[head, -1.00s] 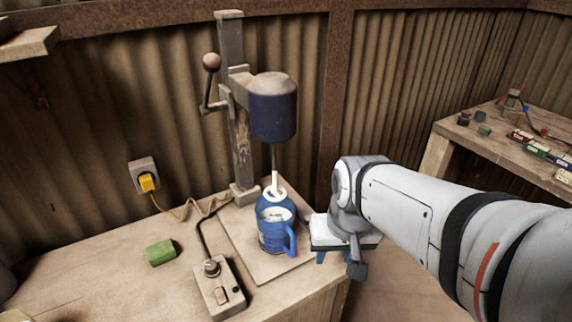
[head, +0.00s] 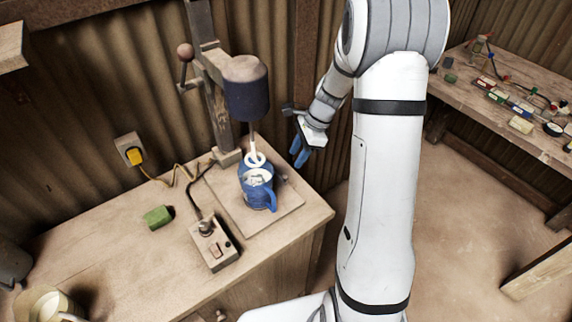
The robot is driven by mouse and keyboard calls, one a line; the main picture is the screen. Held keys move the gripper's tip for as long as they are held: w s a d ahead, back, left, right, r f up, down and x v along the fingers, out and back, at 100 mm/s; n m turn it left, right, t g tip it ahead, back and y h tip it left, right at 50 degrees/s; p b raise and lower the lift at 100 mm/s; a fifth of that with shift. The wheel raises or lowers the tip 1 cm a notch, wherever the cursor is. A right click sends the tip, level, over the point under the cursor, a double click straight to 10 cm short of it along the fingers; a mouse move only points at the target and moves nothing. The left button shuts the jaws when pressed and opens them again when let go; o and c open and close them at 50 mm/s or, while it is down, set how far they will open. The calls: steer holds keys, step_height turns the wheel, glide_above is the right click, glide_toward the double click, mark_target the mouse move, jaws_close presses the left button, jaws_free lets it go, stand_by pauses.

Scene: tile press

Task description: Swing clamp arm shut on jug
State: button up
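A blue jug (head: 250,190) stands upright on the board under the press, its handle to the right. Pale contents show in its mouth. A white ring-shaped piece (head: 257,160) is at the jug's back rim, below the press's dark blue head (head: 247,98). I cannot tell whether this piece is the clamp arm, and no other clamp arm is clear. My gripper (head: 300,154) is to the right of the jug and apart from it, near the board's back right side. Its two blue fingers point down, look open and hold nothing.
A control box (head: 213,243) with a cable and a green block (head: 158,217) lie on the bench (head: 110,235) left of the board. The press post (head: 215,110) rises behind the jug. A side table (head: 515,130) with small parts stands at the right.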

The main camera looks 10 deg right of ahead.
mark_target(286, 176)
steer(key=p+x, duration=0.1)
steer(key=x, duration=0.6)
steer(key=shift+a+f, duration=0.15)
steer(key=shift+f, duration=0.2)
steer(key=shift+c, duration=0.3)
jaws_close()
